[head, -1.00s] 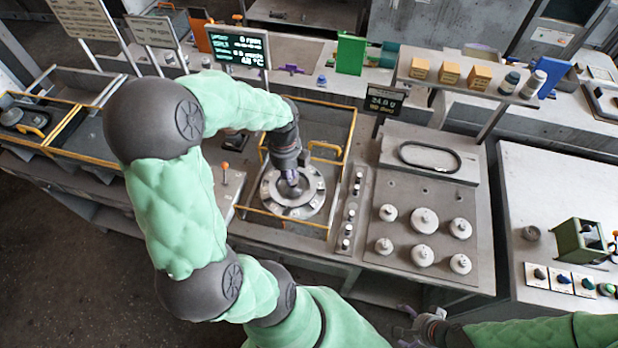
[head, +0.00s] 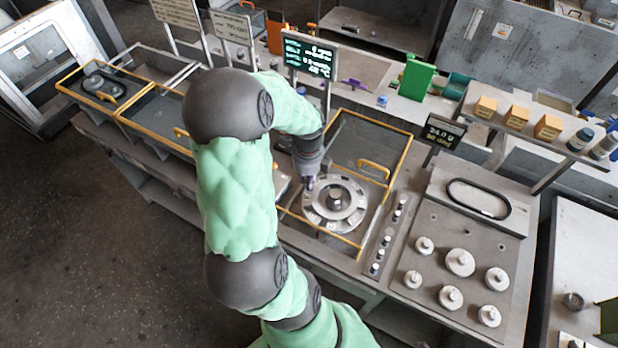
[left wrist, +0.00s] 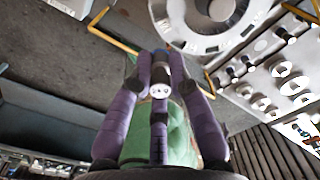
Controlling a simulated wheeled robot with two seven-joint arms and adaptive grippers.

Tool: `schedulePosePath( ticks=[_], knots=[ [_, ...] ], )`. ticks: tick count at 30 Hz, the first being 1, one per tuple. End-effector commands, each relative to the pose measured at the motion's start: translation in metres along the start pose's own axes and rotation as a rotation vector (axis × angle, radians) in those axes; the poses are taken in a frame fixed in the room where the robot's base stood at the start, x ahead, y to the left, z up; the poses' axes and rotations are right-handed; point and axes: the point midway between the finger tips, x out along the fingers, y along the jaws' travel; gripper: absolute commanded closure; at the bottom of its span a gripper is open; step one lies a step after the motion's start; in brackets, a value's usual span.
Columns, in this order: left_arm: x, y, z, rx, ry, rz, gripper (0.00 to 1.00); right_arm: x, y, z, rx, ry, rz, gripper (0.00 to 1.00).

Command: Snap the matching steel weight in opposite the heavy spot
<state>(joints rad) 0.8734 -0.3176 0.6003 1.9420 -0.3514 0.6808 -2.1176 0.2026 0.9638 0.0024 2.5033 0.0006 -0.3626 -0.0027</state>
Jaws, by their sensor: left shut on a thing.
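The round grey rotor (head: 347,222), with blocks around its rim and a raised hub, sits in the yellow-framed station. It also shows at the top of the left wrist view (left wrist: 243,22). My left gripper (head: 309,184) is at the rotor's upper left rim, pointing down; whether it touches is unclear. In the left wrist view its purple fingers (left wrist: 172,75) are closed around a small metal piece (left wrist: 160,90) with a round pale face. The fingers hide most of this piece. Several steel weights with knobs (head: 460,262) stand on the grey panel at right. My right gripper is not seen.
A strip of small pale knobs (head: 389,240) runs right of the rotor. The yellow frame (head: 405,160) surrounds the station. A lit screen (head: 309,56) stands behind, and a small display (head: 442,132) stands right. Yellow-rimmed bins (head: 150,118) are at left.

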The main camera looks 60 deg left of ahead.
Motion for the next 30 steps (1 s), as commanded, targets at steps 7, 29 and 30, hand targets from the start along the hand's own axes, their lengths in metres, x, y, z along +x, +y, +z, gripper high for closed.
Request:
schedulePosePath(
  ticks=[7,29,30],
  knots=[
    [0.03,0.0,0.0,0.0,0.0,0.0,1.0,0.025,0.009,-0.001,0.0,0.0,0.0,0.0],
    [0.105,0.0,0.001,0.0,-0.001,0.0,1.0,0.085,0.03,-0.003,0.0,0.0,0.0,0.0],
    [0.109,0.0,0.001,0.0,0.0,0.0,1.0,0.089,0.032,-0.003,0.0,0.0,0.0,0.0]
  ],
)
